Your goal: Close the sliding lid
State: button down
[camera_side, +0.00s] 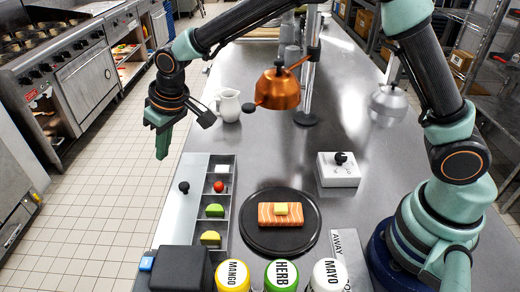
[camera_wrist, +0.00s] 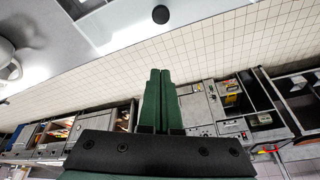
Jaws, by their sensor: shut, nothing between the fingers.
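The sliding lid (camera_side: 177,214) is a flat silver panel with a round black knob (camera_side: 184,187). It lies open, to the left of a column of small compartments (camera_side: 233,190). The compartments show uncovered and hold a white block, a red tomato and lime and lemon pieces. My gripper (camera_side: 162,156) is up and to the left of the lid, apart from it, over the floor side of the counter. In the wrist view my gripper (camera_wrist: 161,72) has its two green fingers together and empty. The lid knob (camera_wrist: 160,14) shows at the top there, beyond the fingertips.
A black round plate (camera_side: 250,240) with salmon stands right of the compartments. Mango, herb and mayo bottles (camera_side: 282,277) and a dark box (camera_side: 181,269) line the front. A white jug (camera_side: 229,106), copper kettle (camera_side: 278,90) and white switch box (camera_side: 338,172) stand farther back.

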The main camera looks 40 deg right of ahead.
send_over(173, 188)
jog(key=w, duration=0.2)
notch_tip(173, 188, down, 7)
jog(key=shift+s+r, duration=0.15)
jog(key=shift+s, duration=0.65)
jog(key=shift+s+d+f, duration=0.1)
jog(key=shift+s+d, duration=0.1)
jog(key=shift+s, duration=0.35)
jog(key=shift+s+d+f, duration=0.1)
jog(key=shift+s+d, duration=0.1)
jog(key=shift+s, duration=0.35)
jog(key=s+d, duration=0.5)
jog(key=shift+s+d, duration=0.35)
